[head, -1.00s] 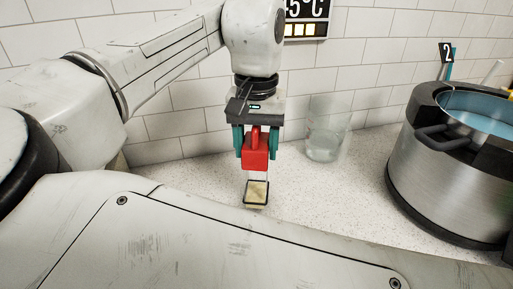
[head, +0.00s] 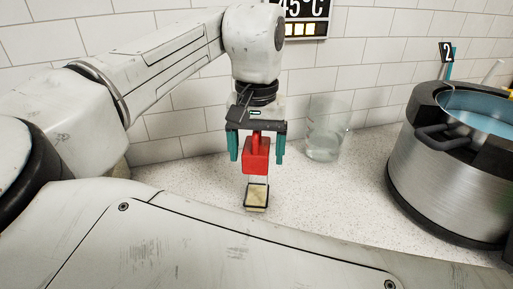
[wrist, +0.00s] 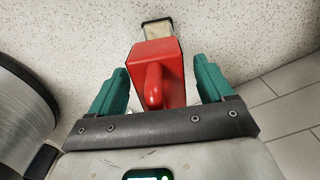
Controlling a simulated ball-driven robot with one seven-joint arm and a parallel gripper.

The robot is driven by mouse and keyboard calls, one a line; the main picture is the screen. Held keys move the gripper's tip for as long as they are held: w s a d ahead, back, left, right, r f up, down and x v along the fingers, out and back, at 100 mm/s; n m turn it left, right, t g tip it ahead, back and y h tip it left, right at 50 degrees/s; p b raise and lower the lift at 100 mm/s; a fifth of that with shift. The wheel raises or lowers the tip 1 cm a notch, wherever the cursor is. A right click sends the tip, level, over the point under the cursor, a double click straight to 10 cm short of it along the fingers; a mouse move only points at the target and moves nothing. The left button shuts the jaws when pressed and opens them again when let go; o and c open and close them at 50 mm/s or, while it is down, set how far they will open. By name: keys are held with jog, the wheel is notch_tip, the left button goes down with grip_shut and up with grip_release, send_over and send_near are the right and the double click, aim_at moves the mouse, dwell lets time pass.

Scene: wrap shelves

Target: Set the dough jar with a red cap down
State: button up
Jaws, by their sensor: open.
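The dough jar has a red cap (head: 256,156) with a knob on top and a clear body holding pale dough (head: 256,197) in a dark-edged base. It stands upright on the speckled counter in the head view. My gripper (head: 256,160) is directly above and around the cap, with its teal fingers spread and a gap on each side. In the wrist view the red cap (wrist: 158,75) sits between the open fingers, touching neither. The dough base (wrist: 157,28) shows beyond the cap.
A clear glass beaker (head: 325,130) stands behind and right of the jar. A large steel pot bath (head: 450,170) with blue water stands at the right. The tiled wall (head: 375,75) is close behind. The counter (head: 335,195) between jar and pot is clear.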

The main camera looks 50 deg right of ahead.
notch_tip(320, 180, up, 12)
jog(key=shift+r+p, duration=0.15)
jog(key=shift+p, duration=0.35)
